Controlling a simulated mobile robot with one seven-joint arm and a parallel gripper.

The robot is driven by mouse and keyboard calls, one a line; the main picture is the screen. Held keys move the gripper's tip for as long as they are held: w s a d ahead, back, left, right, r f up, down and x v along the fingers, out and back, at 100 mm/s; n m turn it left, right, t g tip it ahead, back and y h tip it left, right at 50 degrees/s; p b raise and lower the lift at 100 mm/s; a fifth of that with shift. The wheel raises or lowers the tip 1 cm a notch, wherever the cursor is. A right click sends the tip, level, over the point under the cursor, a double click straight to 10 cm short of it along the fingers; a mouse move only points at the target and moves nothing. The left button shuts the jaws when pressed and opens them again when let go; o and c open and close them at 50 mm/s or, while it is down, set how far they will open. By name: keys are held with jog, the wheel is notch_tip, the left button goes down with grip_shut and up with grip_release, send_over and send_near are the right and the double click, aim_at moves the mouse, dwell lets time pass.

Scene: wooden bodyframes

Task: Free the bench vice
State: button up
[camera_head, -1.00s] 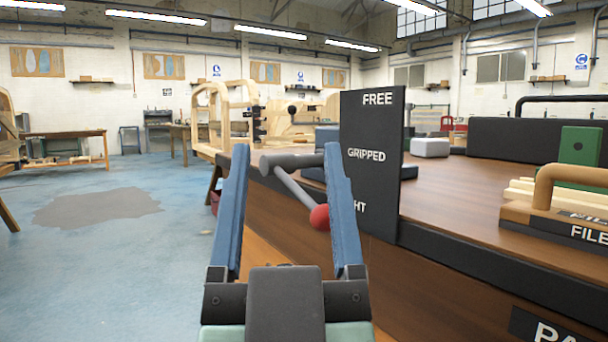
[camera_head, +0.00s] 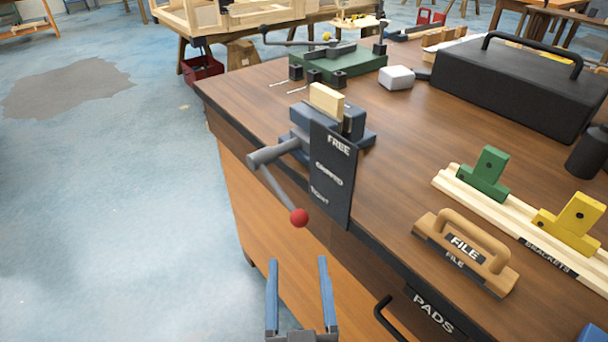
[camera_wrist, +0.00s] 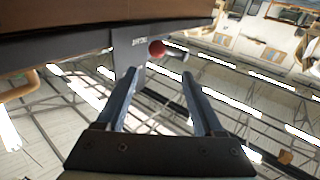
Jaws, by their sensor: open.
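The blue-grey bench vice (camera_head: 311,124) sits at the bench's front left edge with a pale wooden block (camera_head: 327,99) between its jaws. Its grey handle (camera_head: 277,184) slants down to the right and ends in a red ball (camera_head: 299,218). The ball also shows in the wrist view (camera_wrist: 157,48). A black plate (camera_head: 332,175) beside the handle reads FREE, GRIPPED and TIGHT from top to bottom; the ball hangs near the TIGHT end. My gripper (camera_head: 298,262) is open and empty, below the ball in the head view and apart from it.
On the bench are a wooden-handled file (camera_head: 464,250), green (camera_head: 485,174) and yellow (camera_head: 572,222) brackets on a pale rail, and a black case (camera_head: 520,85). A black drawer handle (camera_head: 388,318) juts from the bench front. The blue floor at left is clear.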

aim_at(300, 225)
jog(key=shift+g, duration=0.4)
jog(key=w, duration=0.7)
jog(key=w+p, duration=0.1)
jog(key=w, duration=0.3)
jog(key=shift+d+f, duration=0.2)
jog(key=shift+f, duration=0.1)
jog(key=c, duration=1.1)
jog(key=shift+r, duration=0.3)
